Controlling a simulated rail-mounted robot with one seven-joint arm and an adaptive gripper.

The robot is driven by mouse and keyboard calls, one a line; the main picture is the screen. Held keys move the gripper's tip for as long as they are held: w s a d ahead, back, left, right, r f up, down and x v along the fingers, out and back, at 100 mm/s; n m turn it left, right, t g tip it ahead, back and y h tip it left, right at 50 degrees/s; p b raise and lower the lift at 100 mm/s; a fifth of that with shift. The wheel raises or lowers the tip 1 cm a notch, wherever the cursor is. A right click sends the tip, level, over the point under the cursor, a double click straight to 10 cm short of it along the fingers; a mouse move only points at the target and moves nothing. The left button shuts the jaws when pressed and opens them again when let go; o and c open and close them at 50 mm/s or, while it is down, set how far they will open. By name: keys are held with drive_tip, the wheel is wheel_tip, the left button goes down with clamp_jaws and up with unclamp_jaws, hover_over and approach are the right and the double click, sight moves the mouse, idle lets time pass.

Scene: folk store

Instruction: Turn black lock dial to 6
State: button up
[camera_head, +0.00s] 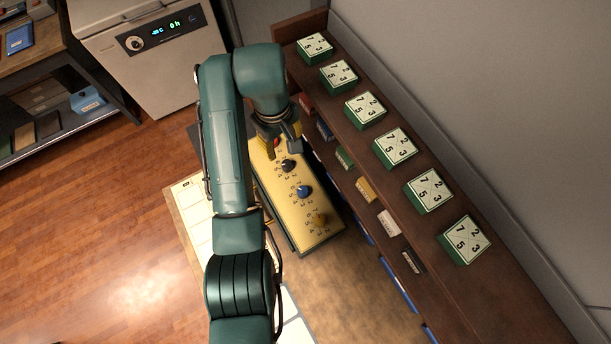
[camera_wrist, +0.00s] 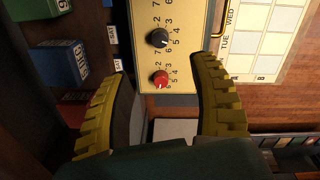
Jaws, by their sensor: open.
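The black lock dial (camera_head: 288,165) is on a yellow panel (camera_head: 320,199), above the blue dial in the head view. It also shows in the wrist view (camera_wrist: 157,38), with a small white pointer mark on its lower right and printed numbers around it. I cannot read for certain which number the mark meets. My gripper (camera_head: 279,140) is open and empty over the panel's far end. In the wrist view its yellow fingers (camera_wrist: 164,70) spread to either side of the red dial (camera_wrist: 160,78). The black dial lies beyond the fingertips, apart from them.
A blue dial (camera_head: 305,191) and a yellow dial (camera_head: 319,219) share the panel. A brown shelf (camera_head: 455,204) with several green number boxes (camera_head: 395,147) runs along the right. A white chart (camera_head: 188,199) lies left of the panel, partly behind my arm.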

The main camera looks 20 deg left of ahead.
sight(287, 164)
drive_tip(key=f, duration=0.5)
drive_tip(key=w+f, duration=0.1)
drive_tip(key=f, duration=1)
drive_tip(key=shift+w+a+b, duration=0.15)
drive_tip(key=shift+a+b, duration=0.05)
drive_tip(key=shift+b, duration=0.1)
drive_tip(key=shift+c, duration=0.4)
clamp_jaws()
